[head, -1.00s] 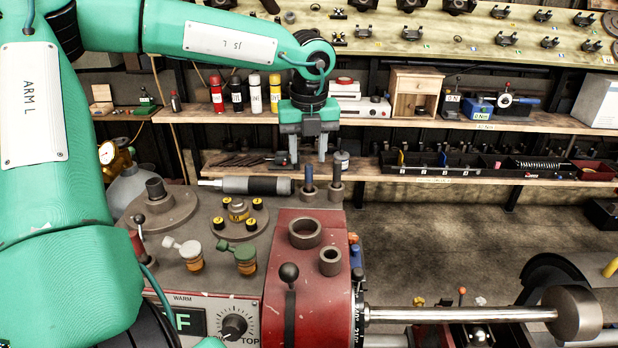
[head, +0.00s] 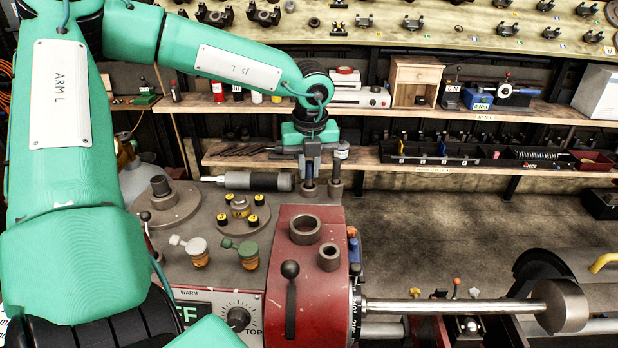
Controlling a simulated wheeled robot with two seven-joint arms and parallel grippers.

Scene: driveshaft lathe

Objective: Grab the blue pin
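The blue pin (head: 309,171) stands upright in a round grey socket on the back edge of the lathe's headstock. My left gripper (head: 309,163) points down from above, right over the pin's top. I see it edge-on, so its fingers overlap in the view. I cannot tell whether they touch the pin or how far apart they are. The upper part of the pin is partly hidden by the gripper. My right gripper is not in view.
A second grey socket (head: 335,187) stands just right of the pin. A dark cylinder with a silver tip (head: 258,181) lies to its left. The red housing (head: 287,240) with two rings is in front. A shelf (head: 380,160) with trays runs behind.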

